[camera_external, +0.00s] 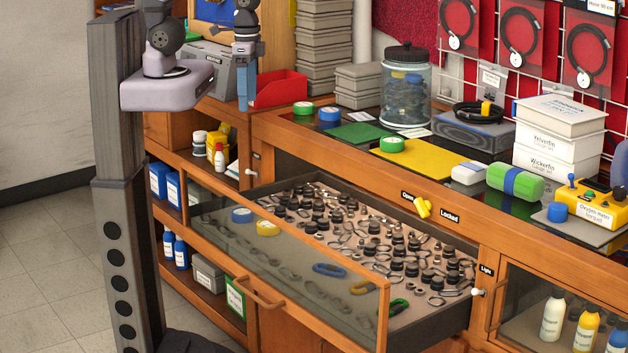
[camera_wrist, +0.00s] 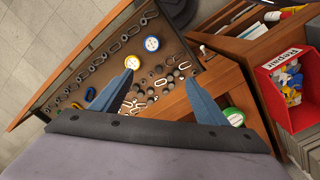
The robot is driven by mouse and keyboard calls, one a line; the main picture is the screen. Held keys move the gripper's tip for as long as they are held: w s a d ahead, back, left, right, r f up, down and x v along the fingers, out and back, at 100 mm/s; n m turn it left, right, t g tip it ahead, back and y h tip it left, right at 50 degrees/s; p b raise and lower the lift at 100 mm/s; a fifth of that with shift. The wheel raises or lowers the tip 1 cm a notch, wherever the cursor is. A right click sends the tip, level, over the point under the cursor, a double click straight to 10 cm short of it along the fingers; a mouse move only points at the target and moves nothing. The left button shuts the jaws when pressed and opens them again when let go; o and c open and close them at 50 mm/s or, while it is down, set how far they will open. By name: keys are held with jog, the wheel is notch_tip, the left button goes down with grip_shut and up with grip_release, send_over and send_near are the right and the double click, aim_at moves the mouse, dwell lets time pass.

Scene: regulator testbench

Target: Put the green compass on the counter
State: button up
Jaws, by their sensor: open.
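Two green round discs that look like compasses lie on the counter (camera_external: 275,122). One green disc (camera_external: 304,108) is beside the red bin and shows a pale face in the wrist view (camera_wrist: 234,116), right of my fingers. The other green disc (camera_external: 392,145) sits on a yellow mat. I cannot tell which is the task's compass. My gripper (camera_external: 243,104) hangs above the counter's left end, left of the red bin. Its blue fingers are spread and empty in the wrist view (camera_wrist: 161,75).
The open drawer (camera_external: 340,237) holds many small dark parts, a blue disc (camera_external: 242,214) and a yellow disc (camera_external: 268,228). The red bin (camera_external: 278,88), a glass jar (camera_external: 407,88) and stacked grey boxes (camera_external: 360,84) stand on the counter. Several items crowd its right side.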

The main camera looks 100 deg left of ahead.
aim_at(387, 139)
jog(key=shift+r, duration=0.1)
